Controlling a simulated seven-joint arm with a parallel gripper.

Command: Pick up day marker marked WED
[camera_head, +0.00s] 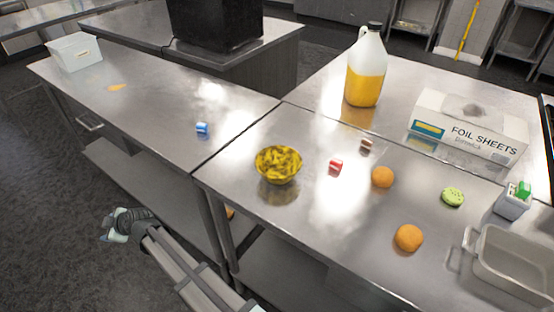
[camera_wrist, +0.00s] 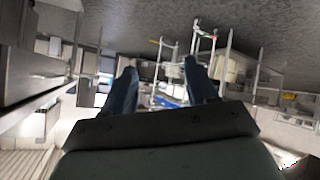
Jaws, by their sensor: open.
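Several small blocks that could be day markers lie on the steel tables: a blue one (camera_head: 202,130) on the left table, a red and white one (camera_head: 336,166) and a brown one (camera_head: 366,145) on the right table. Their lettering is too small to read, so I cannot tell which is WED. My gripper (camera_head: 112,236) is at the lower left, over the floor in front of the left table and away from the blocks. In the wrist view its two dark fingers (camera_wrist: 160,82) are apart with nothing between them.
A yellow patterned bowl (camera_head: 278,165), oranges (camera_head: 408,238), a green round item (camera_head: 453,197), a grey tray (camera_head: 515,262), a foil sheets box (camera_head: 468,130) and a jug (camera_head: 366,72) stand on the right table. The left table (camera_head: 150,115) is mostly clear.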

